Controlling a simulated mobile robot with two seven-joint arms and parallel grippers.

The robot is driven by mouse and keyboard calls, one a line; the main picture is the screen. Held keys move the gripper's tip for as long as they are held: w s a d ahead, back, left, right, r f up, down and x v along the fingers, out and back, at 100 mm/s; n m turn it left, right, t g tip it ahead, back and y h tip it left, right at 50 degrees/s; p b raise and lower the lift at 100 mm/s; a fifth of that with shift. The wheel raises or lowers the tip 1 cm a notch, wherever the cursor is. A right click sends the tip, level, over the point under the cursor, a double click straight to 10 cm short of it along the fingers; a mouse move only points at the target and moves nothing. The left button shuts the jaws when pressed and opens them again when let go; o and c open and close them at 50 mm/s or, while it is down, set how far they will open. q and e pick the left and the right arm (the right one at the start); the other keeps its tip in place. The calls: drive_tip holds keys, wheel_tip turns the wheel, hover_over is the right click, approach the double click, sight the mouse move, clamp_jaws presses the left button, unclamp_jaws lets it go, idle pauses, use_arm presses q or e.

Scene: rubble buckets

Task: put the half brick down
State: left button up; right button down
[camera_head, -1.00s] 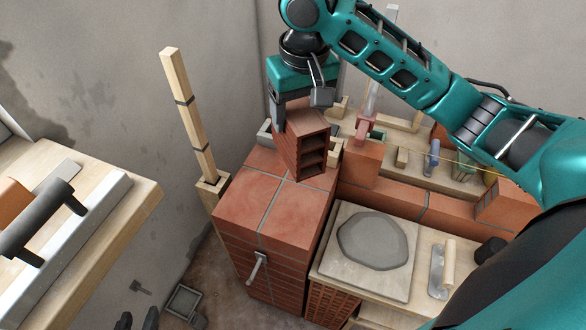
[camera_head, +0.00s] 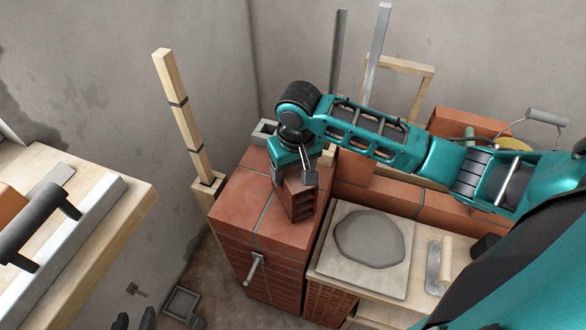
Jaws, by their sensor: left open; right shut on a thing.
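The half brick (camera_head: 299,204) is red with open cells on its end face. My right gripper (camera_head: 294,180) is shut on its upper part from above. The half brick is upright over the top of the red brick pier (camera_head: 262,200), towards its right side. Its lower edge is at or very near the pier top; I cannot tell whether it touches. My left gripper (camera_head: 135,320) shows only as two dark fingertips at the bottom edge, apart and empty, far from the half brick.
A board with grey mortar (camera_head: 370,239) and a trowel (camera_head: 440,265) lie on the bench to the right. A wooden post (camera_head: 184,118) stands behind the pier to the left. A grey hollow block (camera_head: 264,132) sits behind my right gripper. The pier's front top is clear.

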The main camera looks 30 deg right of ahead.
drive_tip(key=shift+f, duration=0.25)
drive_tip(key=shift+c, duration=0.6)
unclamp_jaws()
wheel_tip(320, 180, up, 12)
drive_tip(key=s, duration=0.1)
drive_tip(key=shift+s, duration=0.2)
drive_tip(key=shift+a, duration=0.1)
